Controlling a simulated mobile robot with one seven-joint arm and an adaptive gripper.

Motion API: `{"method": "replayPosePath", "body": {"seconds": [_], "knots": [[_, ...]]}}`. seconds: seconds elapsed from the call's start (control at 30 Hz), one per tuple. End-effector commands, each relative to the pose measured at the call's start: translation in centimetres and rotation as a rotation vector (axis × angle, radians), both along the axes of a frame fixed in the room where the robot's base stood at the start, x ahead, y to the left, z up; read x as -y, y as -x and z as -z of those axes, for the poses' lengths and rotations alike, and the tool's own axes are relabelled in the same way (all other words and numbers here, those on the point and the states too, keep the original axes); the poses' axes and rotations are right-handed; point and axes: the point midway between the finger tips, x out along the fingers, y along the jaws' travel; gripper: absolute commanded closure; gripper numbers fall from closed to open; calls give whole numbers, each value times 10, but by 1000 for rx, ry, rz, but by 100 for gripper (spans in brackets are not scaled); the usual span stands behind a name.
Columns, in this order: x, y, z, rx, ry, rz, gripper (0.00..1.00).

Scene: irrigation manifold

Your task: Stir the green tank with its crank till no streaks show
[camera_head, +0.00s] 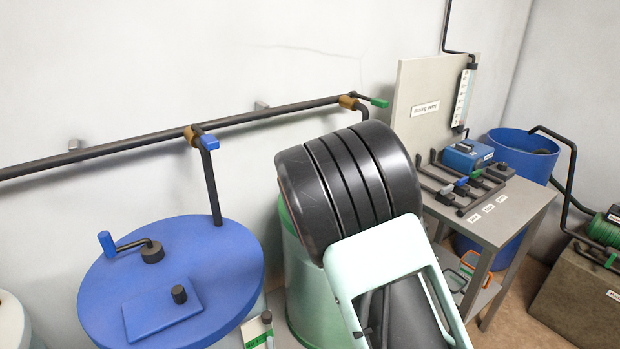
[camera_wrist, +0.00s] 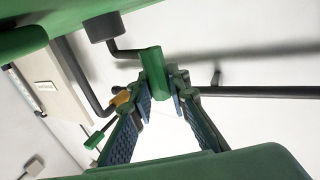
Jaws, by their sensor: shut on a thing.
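The green tank (camera_head: 303,283) stands in the middle of the head view, its pale green side showing left of my arm. My arm covers its top and crank there, and my gripper is hidden. In the wrist view, the crank's green handle (camera_wrist: 152,72) is at my gripper (camera_wrist: 166,90), which is shut on it. A dark bent rod (camera_wrist: 126,53) runs from the handle to a dark hub (camera_wrist: 102,28) under the green lid (camera_wrist: 70,14). No streaks can be made out in either view.
A blue tank (camera_head: 235,270) with its own blue-handled crank (camera_head: 106,244) stands close on the left. A dark pipe (camera_head: 110,150) with blue and green valves runs along the wall behind. On the right, a grey table (camera_head: 520,205) holds a blue dosing pump (camera_head: 465,155).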

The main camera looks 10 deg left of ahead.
Motion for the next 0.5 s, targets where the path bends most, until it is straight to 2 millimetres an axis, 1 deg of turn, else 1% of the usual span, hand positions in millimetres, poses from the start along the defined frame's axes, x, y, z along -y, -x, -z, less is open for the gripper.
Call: {"method": "replayPosePath", "body": {"seconds": [0.07,0.1,0.23,0.27,0.5], "knots": [[1,-1,-3,4,-3,3,100],[1,-1,-3,4,-3,3,82],[1,-1,-2,4,-1,2,68],[1,-1,-2,3,-1,2,66],[0,0,-1,1,0,1,66]]}}
